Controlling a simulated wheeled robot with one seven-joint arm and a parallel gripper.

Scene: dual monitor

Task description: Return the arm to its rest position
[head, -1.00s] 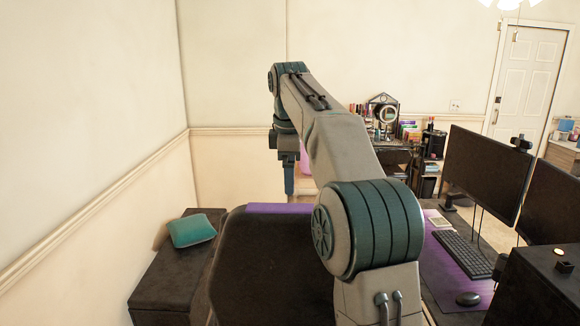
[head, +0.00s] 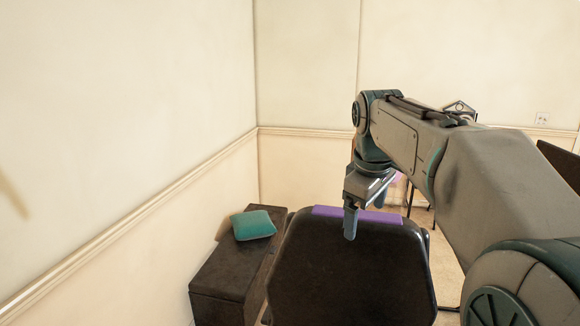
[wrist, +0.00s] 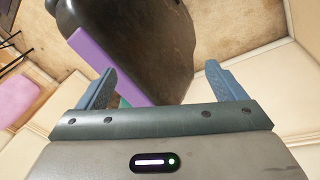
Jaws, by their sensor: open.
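My arm reaches in from the lower right of the head view, with its elbow high and its wrist bent down. My gripper (head: 350,222) points down and overlaps the top of the black chair back (head: 350,270) in that view. In the wrist view my gripper (wrist: 158,88) has its two blue-grey fingers well apart, with nothing held between them. The chair, with its purple top edge (wrist: 112,65), shows beyond the fingers there. I cannot tell the exact gap between fingers and chair.
A dark chest (head: 225,270) with a teal cushion (head: 253,225) stands against the left wall. A dark screen edge (head: 560,175) shows at the far right. A pink item (wrist: 25,100) is at the left of the wrist view. Open carpet (wrist: 225,25) lies beyond the chair.

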